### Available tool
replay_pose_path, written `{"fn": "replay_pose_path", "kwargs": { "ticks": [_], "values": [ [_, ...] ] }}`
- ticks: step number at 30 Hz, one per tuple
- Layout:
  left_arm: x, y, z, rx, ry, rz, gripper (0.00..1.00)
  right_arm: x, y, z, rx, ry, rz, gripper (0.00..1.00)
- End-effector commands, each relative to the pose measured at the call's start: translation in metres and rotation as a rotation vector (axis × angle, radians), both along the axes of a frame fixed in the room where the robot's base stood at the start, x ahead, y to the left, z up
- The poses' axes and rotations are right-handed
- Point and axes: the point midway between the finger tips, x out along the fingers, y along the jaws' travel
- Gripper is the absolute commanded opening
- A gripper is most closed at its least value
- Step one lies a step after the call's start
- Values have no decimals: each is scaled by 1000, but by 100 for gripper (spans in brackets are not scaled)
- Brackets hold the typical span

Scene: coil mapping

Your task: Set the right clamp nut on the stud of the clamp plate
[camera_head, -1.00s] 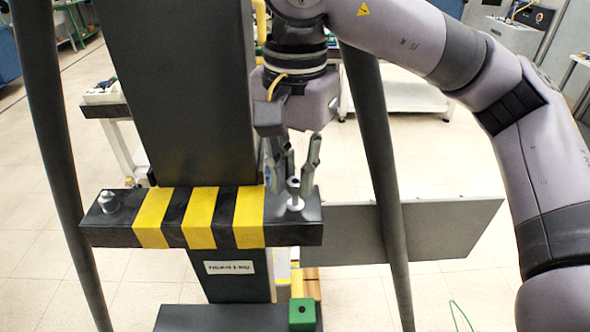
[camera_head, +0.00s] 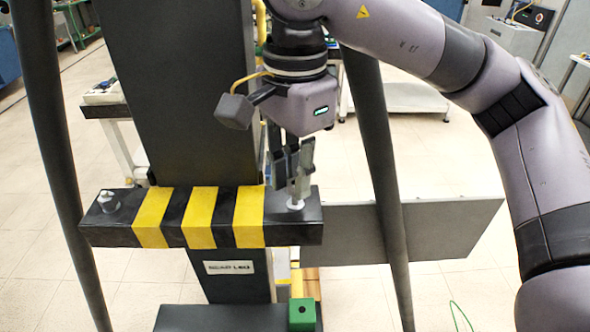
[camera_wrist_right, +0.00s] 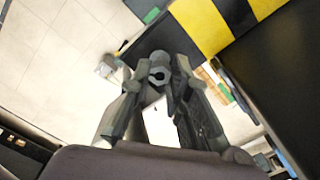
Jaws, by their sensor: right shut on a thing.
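The clamp plate (camera_head: 225,236) is a black bar with yellow stripes across a dark column. My right gripper (camera_head: 298,187) points down over its right end, shut on the right clamp nut. In the right wrist view the grey nut (camera_wrist_right: 159,73) shows with a dark hole, between the fingertips (camera_wrist_right: 158,85). The fingers largely hide the nut and the right stud in the head view. A pale round washer or base (camera_head: 296,204) shows just below the fingertips. I cannot tell how far the nut sits on the stud. My left gripper is not in view.
A metal fastener (camera_head: 108,201) stands at the plate's left end. Dark slanted posts (camera_head: 382,170) flank the column. A green block (camera_head: 302,314) is below the plate.

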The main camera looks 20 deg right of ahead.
Motion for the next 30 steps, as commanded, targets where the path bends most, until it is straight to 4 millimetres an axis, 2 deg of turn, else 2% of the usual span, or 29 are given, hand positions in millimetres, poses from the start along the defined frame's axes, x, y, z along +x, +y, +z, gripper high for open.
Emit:
{"fn": "replay_pose_path", "kwargs": {
  "ticks": [5, 6, 16, 26, 30],
  "values": [
    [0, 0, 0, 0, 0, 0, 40, 0, 0, -2, -2, 3, -11, 0],
    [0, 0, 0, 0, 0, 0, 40, 0, 0, -2, -2, 3, -10, 18],
    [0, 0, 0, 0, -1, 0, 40, 0, 0, -1, -2, 2, -9, 40],
    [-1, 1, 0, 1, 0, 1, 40, 0, 0, 1, -1, 0, -9, 41],
    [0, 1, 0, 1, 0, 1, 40, 1, 0, 14, -1, -3, -10, 41]
  ]
}}
